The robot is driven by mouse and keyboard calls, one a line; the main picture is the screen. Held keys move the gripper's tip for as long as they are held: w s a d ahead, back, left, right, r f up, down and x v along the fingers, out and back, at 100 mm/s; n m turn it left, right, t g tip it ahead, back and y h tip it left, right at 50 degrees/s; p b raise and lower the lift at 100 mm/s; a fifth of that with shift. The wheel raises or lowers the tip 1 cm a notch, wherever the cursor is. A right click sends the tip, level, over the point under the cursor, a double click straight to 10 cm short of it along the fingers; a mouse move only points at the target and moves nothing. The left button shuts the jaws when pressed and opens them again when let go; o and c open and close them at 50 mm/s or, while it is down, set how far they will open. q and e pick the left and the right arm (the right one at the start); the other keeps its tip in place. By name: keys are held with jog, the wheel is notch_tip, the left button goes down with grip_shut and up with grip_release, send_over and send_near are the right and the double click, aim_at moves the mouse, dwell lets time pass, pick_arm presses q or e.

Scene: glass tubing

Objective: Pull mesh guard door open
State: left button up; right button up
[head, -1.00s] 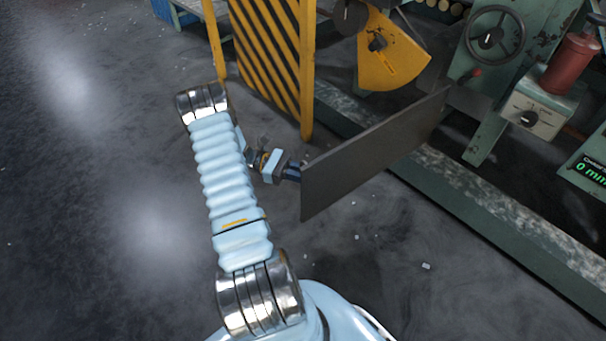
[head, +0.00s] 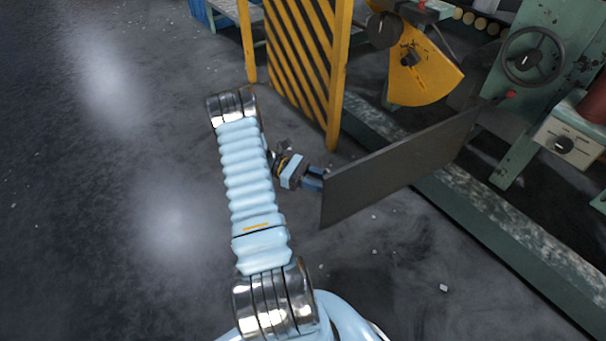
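The guard door (head: 400,172) shows in the head view as a flat dark grey panel, right of centre. It stands swung out from the green machine, its far end by the machine and its near edge toward my arm. No mesh can be made out on it. My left gripper (head: 315,179) is at the panel's near left edge, its blue fingers pointing right toward it. The fingertips meet or pass behind that edge, so their grip and any handle are hidden. My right gripper is not in view.
A yellow frame with a black-striped panel (head: 297,60) stands just beyond my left gripper. The green machine, with a handwheel (head: 532,56) and a yellow quadrant plate (head: 425,75), fills the right. Open grey floor lies left and below the door.

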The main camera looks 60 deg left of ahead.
pick_arm(q)
jog(key=v, duration=1.2)
jog(key=shift+s+a, duration=0.2)
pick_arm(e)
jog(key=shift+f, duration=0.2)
